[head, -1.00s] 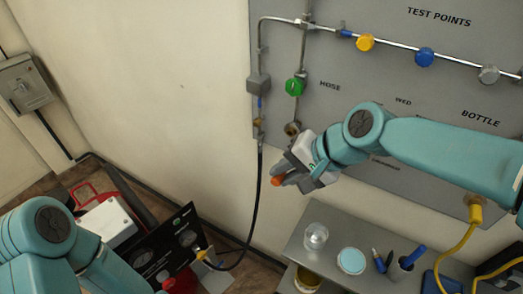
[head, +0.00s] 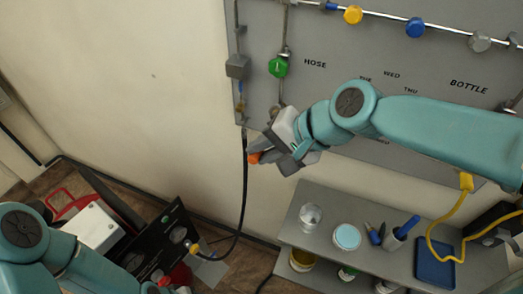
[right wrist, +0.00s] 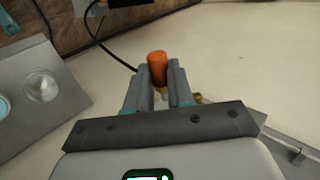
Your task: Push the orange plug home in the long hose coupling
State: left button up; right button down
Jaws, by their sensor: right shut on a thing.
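My right gripper (head: 270,155) is shut on the orange plug (head: 254,158), in front of the wall panel's lower left edge. In the right wrist view the orange plug (right wrist: 157,67) stands up between the two grey fingers (right wrist: 162,88). A black hose (head: 245,190) hangs from the panel's left pipe, passes just left of the plug and curves down to a dark gauge board. A brass fitting (head: 240,106) sits above the hose. I cannot tell which part is the long coupling; any contact with the plug is hidden.
A green knob (head: 278,67) is on the pipe above my right gripper. A grey shelf (head: 380,270) below right carries a clear cup (head: 310,216), a pale blue-lidded jar (head: 347,237) and a pen cup. The gauge board (head: 160,245) stands at lower left. The bare wall at left is clear.

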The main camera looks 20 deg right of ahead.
jog(key=shift+w+d, duration=0.95)
jog(key=shift+w, duration=0.2)
jog(key=shift+w+d, duration=0.95)
jog(key=shift+w, duration=0.2)
jog(key=shift+w+d, duration=0.9)
jog(key=shift+w, duration=0.25)
dwell(0.3)
jog(key=c, duration=0.9)
grip_release()
jog(key=shift+s, duration=0.1)
jog(key=s+a, duration=0.2)
jog(key=s, duration=0.1)
jog(key=s+a+p, duration=0.1)
jog(key=s+a, duration=0.2)
jog(key=shift+s+a, duration=0.35)
jog(key=shift+s, duration=0.05)
